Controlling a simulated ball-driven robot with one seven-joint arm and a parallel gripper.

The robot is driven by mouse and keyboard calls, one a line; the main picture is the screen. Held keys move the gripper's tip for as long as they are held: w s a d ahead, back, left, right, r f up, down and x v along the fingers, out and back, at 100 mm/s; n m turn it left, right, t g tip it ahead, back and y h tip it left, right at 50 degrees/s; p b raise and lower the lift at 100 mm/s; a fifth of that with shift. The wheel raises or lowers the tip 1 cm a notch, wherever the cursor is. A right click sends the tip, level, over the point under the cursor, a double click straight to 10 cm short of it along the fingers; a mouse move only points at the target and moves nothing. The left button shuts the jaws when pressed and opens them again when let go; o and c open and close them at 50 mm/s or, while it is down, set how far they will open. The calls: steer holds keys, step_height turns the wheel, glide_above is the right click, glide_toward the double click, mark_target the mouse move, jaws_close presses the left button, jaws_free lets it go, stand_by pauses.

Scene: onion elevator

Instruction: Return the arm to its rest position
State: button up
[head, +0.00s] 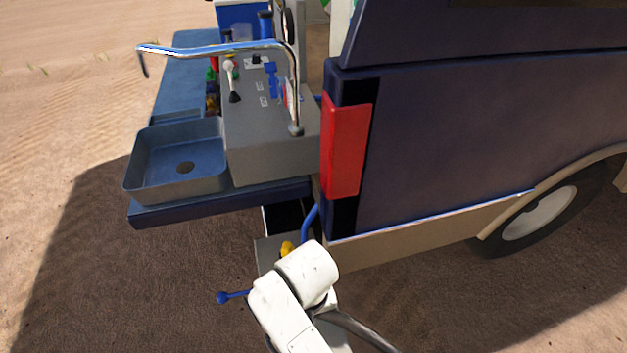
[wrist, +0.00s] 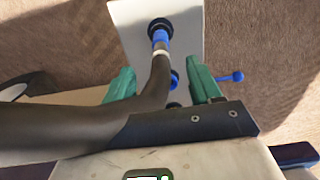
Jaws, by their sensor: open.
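My white arm (head: 295,290) reaches in from the bottom of the head view, low beside the rear of the dark blue vehicle. My gripper itself is hidden there. In the wrist view my gripper (wrist: 162,70) has its two green fingers spread apart. A dark, thick hose or cable crosses in front of the left finger and partly hides the space between them. A black and blue fitting (wrist: 159,30) on a pale panel (wrist: 190,45) lies beyond the fingers. I cannot tell whether the fingers touch anything.
A blue lever with a ball end (head: 222,297) sticks out left of my arm. A yellow part (head: 287,247) is just behind it. A sink (head: 140,175) with a tall faucet (head: 215,50) overhangs above. The vehicle (head: 470,140) blocks the right; open ground (head: 60,270) lies left.

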steer(key=s+d+m, duration=0.1)
steer(key=s+d, duration=0.5)
steer(key=d, duration=0.3)
steer(key=s+d+m, duration=0.1)
steer(key=s+d, duration=0.6)
steer(key=d, duration=0.3)
steer(key=s+d+m+t, duration=0.1)
steer(key=s+d+m, duration=0.1)
steer(key=s+d, duration=0.4)
steer(key=d, duration=0.3)
steer(key=shift+s+d, duration=0.25)
steer(key=shift+d, duration=0.1)
